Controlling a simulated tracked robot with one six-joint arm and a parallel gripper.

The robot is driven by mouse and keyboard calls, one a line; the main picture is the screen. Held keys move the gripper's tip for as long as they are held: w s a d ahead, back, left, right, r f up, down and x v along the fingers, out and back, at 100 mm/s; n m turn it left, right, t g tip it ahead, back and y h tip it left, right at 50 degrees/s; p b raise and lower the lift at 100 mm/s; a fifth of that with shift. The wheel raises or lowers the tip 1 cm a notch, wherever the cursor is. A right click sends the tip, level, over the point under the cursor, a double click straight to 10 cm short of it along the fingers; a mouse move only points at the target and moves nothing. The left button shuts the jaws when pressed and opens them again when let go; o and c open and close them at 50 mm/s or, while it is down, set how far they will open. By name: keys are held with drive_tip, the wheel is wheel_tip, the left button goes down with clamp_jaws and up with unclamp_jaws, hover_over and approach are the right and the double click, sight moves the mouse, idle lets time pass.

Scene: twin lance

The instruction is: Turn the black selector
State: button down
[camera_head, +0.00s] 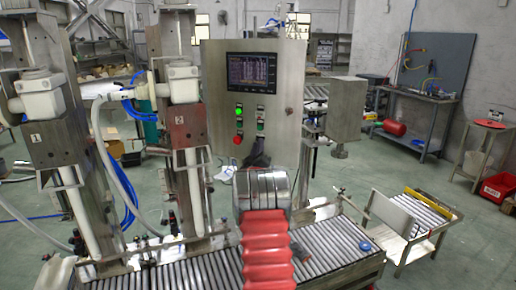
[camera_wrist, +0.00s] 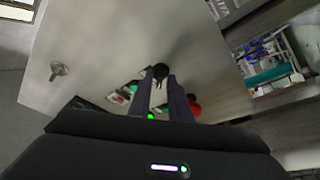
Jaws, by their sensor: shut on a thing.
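The black selector (camera_wrist: 160,71) is on the grey control panel (camera_wrist: 100,50), between the tips of my gripper's fingers in the wrist view. My gripper (camera_wrist: 163,82) is shut on it. In the head view my dark gripper (camera_head: 259,142) is at the lower part of the panel (camera_head: 285,100), and my arm hides part of what lies behind. The selector itself is hidden or too small to make out there, and its angle is hard to read.
The panel also carries a screen (camera_head: 250,71), a lit green lamp (camera_head: 239,106) and a red button (camera_head: 237,139) close beside my gripper. A roller conveyor (camera_head: 335,240) runs below. Two filling columns stand left. A grey box (camera_head: 345,107) is to the right.

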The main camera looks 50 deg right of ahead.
drive_tip(key=m+g+h, duration=0.1)
drive_tip(key=m+g, duration=0.2)
drive_tip(key=m, duration=0.5)
drive_tip(key=m+g+h, duration=0.1)
drive_tip(key=m+g, duration=0.3)
drive_tip(key=m, duration=0.4)
drive_tip(key=w+m+g+h, duration=0.1)
drive_tip(key=m+g, duration=0.3)
drive_tip(key=m, duration=0.4)
drive_tip(key=shift+a+m, duration=0.15)
drive_tip(key=shift+m, duration=0.15)
drive_tip(key=c, duration=1.9)
unclamp_jaws()
drive_tip(key=shift+a, duration=0.1)
drive_tip(key=v, duration=1.3)
drive_tip(key=shift+w+a, duration=0.2)
drive_tip(key=shift+a, duration=0.15)
drive_tip(key=shift+f, duration=0.15)
